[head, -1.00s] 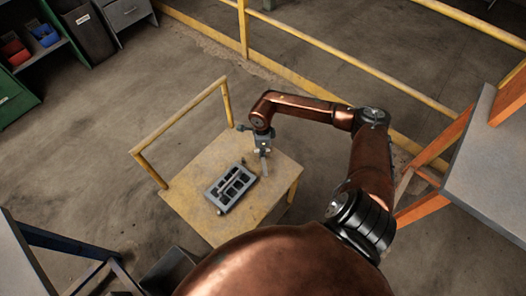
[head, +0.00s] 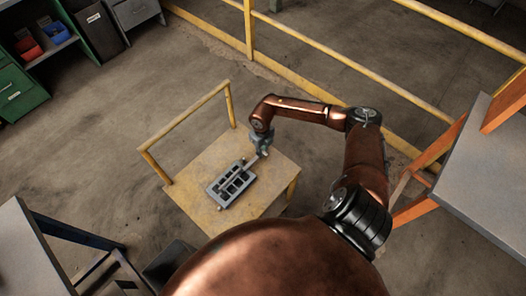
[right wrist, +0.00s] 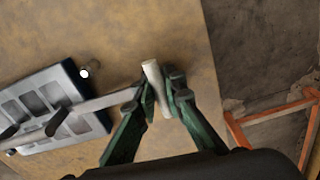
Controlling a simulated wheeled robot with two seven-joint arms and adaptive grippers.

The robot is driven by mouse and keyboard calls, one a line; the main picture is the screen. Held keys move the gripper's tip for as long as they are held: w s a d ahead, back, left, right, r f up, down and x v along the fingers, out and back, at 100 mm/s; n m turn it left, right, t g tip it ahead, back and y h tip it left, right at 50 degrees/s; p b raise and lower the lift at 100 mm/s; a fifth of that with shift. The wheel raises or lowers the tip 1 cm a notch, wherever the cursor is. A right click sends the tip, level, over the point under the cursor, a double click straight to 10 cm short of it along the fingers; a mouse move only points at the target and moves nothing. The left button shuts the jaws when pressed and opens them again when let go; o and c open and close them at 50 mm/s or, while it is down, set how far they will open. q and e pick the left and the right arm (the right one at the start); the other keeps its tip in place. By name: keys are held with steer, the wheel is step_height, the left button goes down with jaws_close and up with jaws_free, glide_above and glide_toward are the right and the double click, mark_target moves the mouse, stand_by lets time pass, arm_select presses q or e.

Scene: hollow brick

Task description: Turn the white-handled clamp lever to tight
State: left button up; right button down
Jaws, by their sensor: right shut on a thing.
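The grey clamp block (head: 231,185) with several dark rectangular pockets lies on the yellow cart top. In the right wrist view the block (right wrist: 28,100) is at the left, and a flat grey lever (right wrist: 100,103) runs from it to my gripper. The lever's white handle (right wrist: 153,78) is between the fingers of my right gripper (right wrist: 165,98), which is shut on it. In the head view my right gripper (head: 262,151) is at the block's upper right, and the handle is mostly hidden there. My left gripper is not in view.
The cart (head: 205,165) has a raised yellow rail (head: 185,118) on its far left side. A grey bench (head: 490,175) with orange legs stands at the right. A small round-ended post (right wrist: 88,71) stands beside the block. The cart top is otherwise clear.

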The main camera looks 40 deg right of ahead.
steer(key=shift+w+r+m, duration=0.1)
steer(key=shift+r+m, duration=0.05)
steer(key=shift+m, duration=0.45)
steer(key=shift+p, duration=0.3)
steer(key=c, duration=1.9)
jaws_free()
steer(key=shift+c, duration=0.2)
step_height(320, 180, up, 12)
